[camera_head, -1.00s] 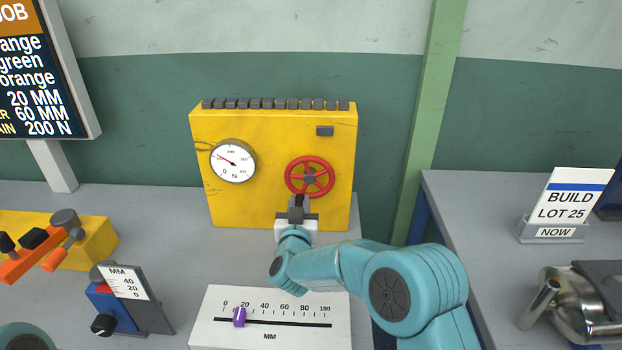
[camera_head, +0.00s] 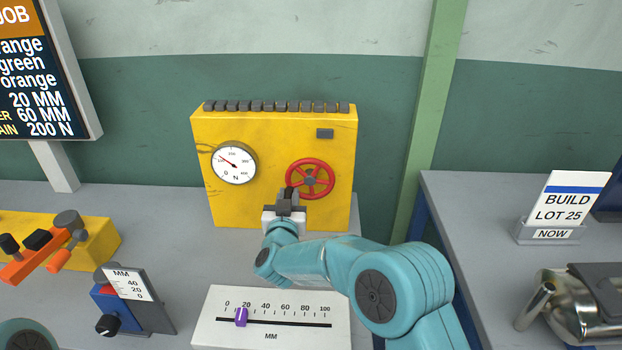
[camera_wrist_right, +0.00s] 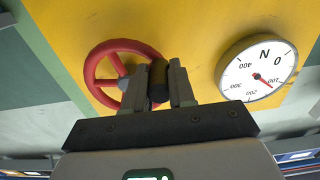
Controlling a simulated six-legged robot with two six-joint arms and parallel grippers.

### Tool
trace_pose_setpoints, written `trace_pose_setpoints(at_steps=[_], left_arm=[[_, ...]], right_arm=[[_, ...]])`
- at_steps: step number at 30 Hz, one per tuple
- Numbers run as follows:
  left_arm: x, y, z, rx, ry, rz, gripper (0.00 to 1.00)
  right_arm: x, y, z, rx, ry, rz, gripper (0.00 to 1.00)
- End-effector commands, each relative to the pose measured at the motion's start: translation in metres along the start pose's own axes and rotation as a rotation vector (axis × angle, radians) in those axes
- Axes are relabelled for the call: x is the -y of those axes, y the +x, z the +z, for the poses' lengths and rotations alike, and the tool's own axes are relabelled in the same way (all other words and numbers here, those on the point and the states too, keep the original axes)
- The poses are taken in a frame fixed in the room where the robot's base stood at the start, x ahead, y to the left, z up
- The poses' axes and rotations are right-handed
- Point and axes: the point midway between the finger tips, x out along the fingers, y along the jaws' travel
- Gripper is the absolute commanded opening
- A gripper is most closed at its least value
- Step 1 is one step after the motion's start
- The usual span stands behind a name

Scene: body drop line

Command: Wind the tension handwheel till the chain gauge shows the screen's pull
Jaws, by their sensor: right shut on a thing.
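The red handwheel (camera_head: 328,180) is on the front of the yellow box, and it also shows in the right wrist view (camera_wrist_right: 92,72). My right gripper (camera_head: 288,194) is shut on the wheel's dark handle (camera_wrist_right: 157,80), at the wheel's lower left in the head view. The round chain gauge (camera_head: 234,163) is left of the wheel. In the right wrist view the gauge (camera_wrist_right: 257,72) is upside down, its red needle near the 100 mark. The screen (camera_head: 38,75), cut by the left edge, shows 200 N on its bottom line. My left gripper is out of view.
A slider scale (camera_head: 212,335) with a purple slider (camera_head: 241,317) is below my right arm. A blue block with an MM plate (camera_head: 126,283) and an orange lever (camera_head: 20,270) are at left. A metal part (camera_head: 560,310) lies on the right bench.

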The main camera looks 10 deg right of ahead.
Motion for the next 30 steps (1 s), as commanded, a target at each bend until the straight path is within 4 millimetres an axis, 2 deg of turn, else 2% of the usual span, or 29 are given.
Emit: trace_pose_setpoints(at_steps=[1, 6, 17, 26, 30], left_arm=[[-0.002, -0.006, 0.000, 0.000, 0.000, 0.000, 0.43], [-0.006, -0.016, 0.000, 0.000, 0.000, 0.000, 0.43], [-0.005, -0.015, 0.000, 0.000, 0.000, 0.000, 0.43], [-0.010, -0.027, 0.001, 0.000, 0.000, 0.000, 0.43], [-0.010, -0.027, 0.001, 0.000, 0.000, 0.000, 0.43]], right_arm=[[-0.002, 0.002, -0.014, -0.009, 0.005, 0.007, 0.00], [0.002, 0.002, -0.030, -0.010, 0.006, 0.009, 0.00], [0.001, 0.002, -0.029, -0.005, 0.004, 0.010, 0.00], [-0.011, 0.002, -0.054, -0.002, 0.004, 0.012, 0.00], [-0.012, 0.002, -0.055, 0.001, 0.003, 0.012, 0.00]])
